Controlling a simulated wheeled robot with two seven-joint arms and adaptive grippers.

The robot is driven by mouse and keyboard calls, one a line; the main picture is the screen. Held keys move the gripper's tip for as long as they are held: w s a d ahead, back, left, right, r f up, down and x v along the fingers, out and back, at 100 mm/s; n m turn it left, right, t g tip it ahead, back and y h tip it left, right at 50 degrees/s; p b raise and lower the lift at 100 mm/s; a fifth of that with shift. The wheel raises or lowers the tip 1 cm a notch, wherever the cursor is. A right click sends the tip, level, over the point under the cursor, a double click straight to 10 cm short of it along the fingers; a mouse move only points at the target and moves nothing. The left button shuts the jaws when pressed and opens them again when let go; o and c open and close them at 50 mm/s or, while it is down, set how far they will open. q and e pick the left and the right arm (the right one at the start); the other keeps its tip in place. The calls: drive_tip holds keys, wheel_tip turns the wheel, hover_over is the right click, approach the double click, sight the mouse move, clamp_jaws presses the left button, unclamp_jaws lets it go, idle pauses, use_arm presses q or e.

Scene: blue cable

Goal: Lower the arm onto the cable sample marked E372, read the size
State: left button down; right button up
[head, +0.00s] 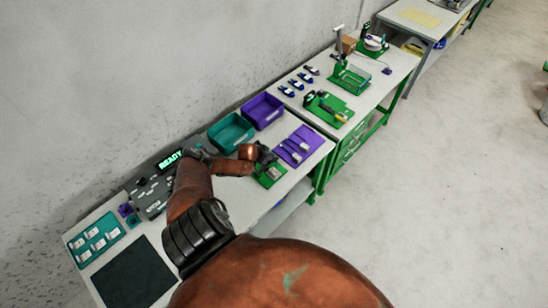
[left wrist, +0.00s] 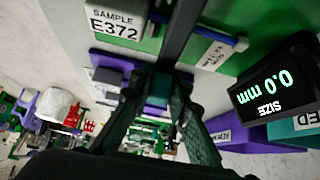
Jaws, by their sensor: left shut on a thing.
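The green measuring fixture (head: 270,175) stands on the near bench, partly hidden by my left gripper (head: 258,154). In the left wrist view, the label SAMPLE E372 (left wrist: 115,24) lies at the upper left. A dark arm (left wrist: 183,28) runs down from the top edge to my left gripper (left wrist: 163,88), whose fingers are shut on it. The size display (left wrist: 275,90) at the right is upside down and reads 0.0 mm. My right gripper is not in view.
A teal bin (head: 230,131) and a purple bin (head: 262,110) stand behind the fixture. A purple mat (head: 299,146) with pale pieces lies right of it. A grey console reading READY (head: 169,159) stands left, beside a teal labelled board (head: 96,239) and a dark mat (head: 134,274).

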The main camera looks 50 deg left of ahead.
sight(263, 167)
use_arm(q)
drive_tip(key=shift+w+a+r, duration=0.1)
drive_tip(key=shift+w+r, duration=0.4)
drive_tip(key=c, duration=2.3)
unclamp_jaws()
drive_tip(key=o, duration=0.5)
drive_tip(key=shift+f, duration=0.35)
drive_tip(key=shift+s, duration=0.25)
drive_tip(key=shift+s+r, duration=0.1)
drive_tip(key=shift+s, duration=0.15)
drive_tip(key=v, duration=1.1)
drive_tip(key=shift+r, duration=0.3)
